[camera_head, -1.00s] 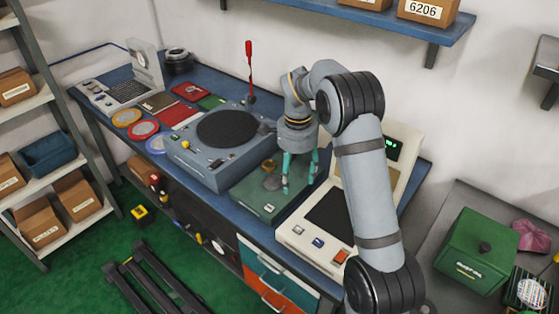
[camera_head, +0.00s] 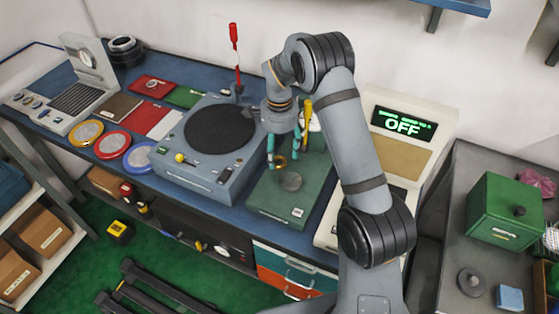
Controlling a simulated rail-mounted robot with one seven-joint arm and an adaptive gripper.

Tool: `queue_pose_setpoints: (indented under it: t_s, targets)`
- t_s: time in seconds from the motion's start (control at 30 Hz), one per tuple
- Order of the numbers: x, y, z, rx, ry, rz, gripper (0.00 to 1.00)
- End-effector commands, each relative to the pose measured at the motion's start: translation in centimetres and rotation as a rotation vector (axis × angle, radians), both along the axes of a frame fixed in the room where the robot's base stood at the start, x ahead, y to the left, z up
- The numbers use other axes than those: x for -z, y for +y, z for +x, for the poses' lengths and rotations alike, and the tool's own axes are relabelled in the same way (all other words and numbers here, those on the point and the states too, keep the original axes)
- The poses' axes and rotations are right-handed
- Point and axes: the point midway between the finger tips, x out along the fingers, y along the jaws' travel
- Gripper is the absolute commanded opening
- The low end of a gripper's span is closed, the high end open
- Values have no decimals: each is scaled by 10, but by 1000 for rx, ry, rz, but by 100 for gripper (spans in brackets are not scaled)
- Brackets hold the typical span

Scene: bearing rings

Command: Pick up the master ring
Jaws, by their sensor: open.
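My gripper (camera_head: 285,160) has two teal fingers pointing down over the green block (camera_head: 262,208), left of the display unit. The fingers are apart. A small gold ring (camera_head: 280,161), possibly the master ring, shows at the fingertips, apparently between them. I cannot tell whether the fingers touch it. A flat grey disc (camera_head: 291,181) lies on the green block just in front of the ring. My arm hides the block's right rear part.
A grey machine with a black round plate (camera_head: 220,128) stands left of the block. A display unit reading OFF (camera_head: 402,125) stands to the right. A red-handled tool (camera_head: 234,48) and a yellow-handled tool (camera_head: 307,112) stand upright behind.

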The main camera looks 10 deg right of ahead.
Motion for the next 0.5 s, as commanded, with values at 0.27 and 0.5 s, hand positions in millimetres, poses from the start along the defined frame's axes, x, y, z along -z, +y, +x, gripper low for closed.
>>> queue_pose_setpoints:
  t_s: [0.27,0.5]
  targets:
    - [28,0,0,1,0,0,60]
    - [28,-1,0,0,-1,0,58]
